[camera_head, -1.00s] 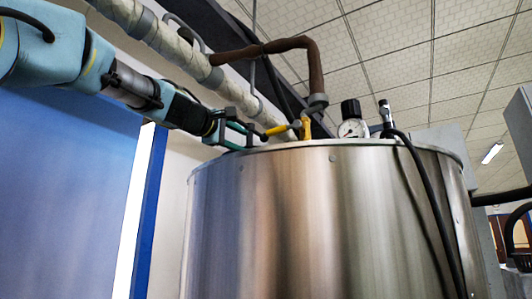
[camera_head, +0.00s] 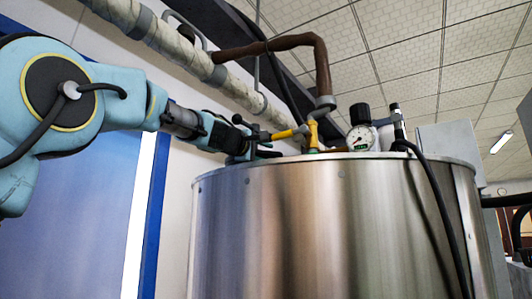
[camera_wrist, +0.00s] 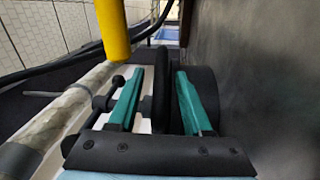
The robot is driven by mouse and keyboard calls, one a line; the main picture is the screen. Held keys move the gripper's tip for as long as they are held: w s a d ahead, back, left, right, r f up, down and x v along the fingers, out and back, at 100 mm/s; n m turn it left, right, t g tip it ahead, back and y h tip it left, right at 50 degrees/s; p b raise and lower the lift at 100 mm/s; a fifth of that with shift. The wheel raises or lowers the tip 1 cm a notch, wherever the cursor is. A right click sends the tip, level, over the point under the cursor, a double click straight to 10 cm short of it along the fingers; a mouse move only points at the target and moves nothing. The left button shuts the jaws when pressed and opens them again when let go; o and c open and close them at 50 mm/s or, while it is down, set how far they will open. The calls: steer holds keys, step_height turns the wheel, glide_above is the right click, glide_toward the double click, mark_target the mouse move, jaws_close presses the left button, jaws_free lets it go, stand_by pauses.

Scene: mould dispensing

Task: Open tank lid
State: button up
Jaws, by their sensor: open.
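The steel tank (camera_head: 330,215) stands upright in the head view; its top is seen nearly edge-on, so I cannot tell the lid's state. In the wrist view a dark grey surface (camera_wrist: 265,70) fills the right side, perhaps the tank top. My gripper (camera_head: 243,143) is at the tank's upper left rim. In the wrist view my gripper (camera_wrist: 159,78) is open, its two teal fingers apart. A black upright part (camera_wrist: 160,88) shows between them; I cannot tell if they touch it. A rounded black part (camera_wrist: 206,88) lies beyond the right finger.
A yellow valve handle (camera_head: 288,134) is close to the right of my gripper, and shows in the wrist view (camera_wrist: 113,30). A pressure gauge (camera_head: 360,138) stands on the tank top. A wrapped pipe (camera_head: 180,46) runs above my arm. A blue panel (camera_head: 90,220) is at left.

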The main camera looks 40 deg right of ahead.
steer(key=shift+r, duration=0.1)
jaws_close()
steer(key=shift+a, duration=0.1)
